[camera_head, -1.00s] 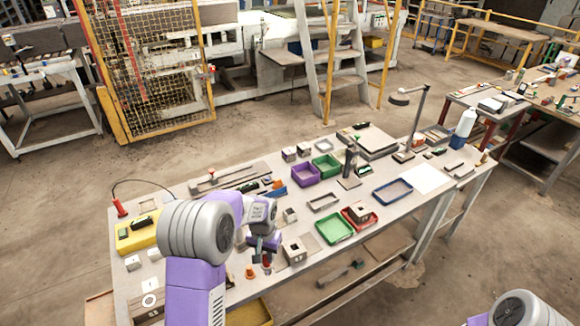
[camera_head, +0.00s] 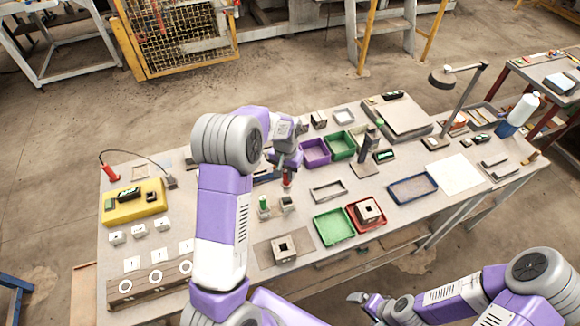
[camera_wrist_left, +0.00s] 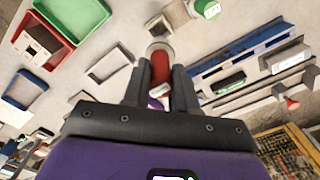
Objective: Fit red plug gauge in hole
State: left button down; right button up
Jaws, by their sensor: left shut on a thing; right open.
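My left gripper (camera_head: 288,168) is shut on the red plug gauge (camera_head: 287,181), which hangs roughly upright. In the left wrist view the red plug gauge (camera_wrist_left: 154,76) sits between the two fingers, its pale metal end outward. A small grey block (camera_head: 287,203) lies just below it; I cannot tell whether they touch. A hollow brick (camera_head: 284,247) with a dark square hole stands on a brown mat, nearer the front. Another hollow brick (camera_head: 368,211) is in the red tray. My right gripper (camera_head: 362,298) is open and empty at the lower right, in front of the table.
A green-topped gauge (camera_head: 264,204) stands left of the grey block. A green tray (camera_head: 333,227), red tray (camera_head: 380,226) and blue tray (camera_head: 412,190) lie to the right. Purple and green bins stand behind. A yellow case (camera_head: 133,202) is at left. A tall lamp rises at right.

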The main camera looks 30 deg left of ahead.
aim_at(286, 191)
pick_arm(q)
jog(key=shift+s+f, duration=0.15)
jog(key=shift+f, duration=0.25)
jog(key=shift+f+b, duration=0.3)
jog(key=shift+b, duration=0.1)
notch_tip(286, 191, down, 4)
jog(key=shift+r+b, duration=0.1)
jog(key=shift+b, duration=1.15)
jog(key=shift+r, duration=0.1)
jog(key=shift+f, duration=0.4)
jog(key=shift+f+b, duration=2.1)
jog(key=shift+f, duration=0.35)
jog(key=c, duration=0.8)
grip_release()
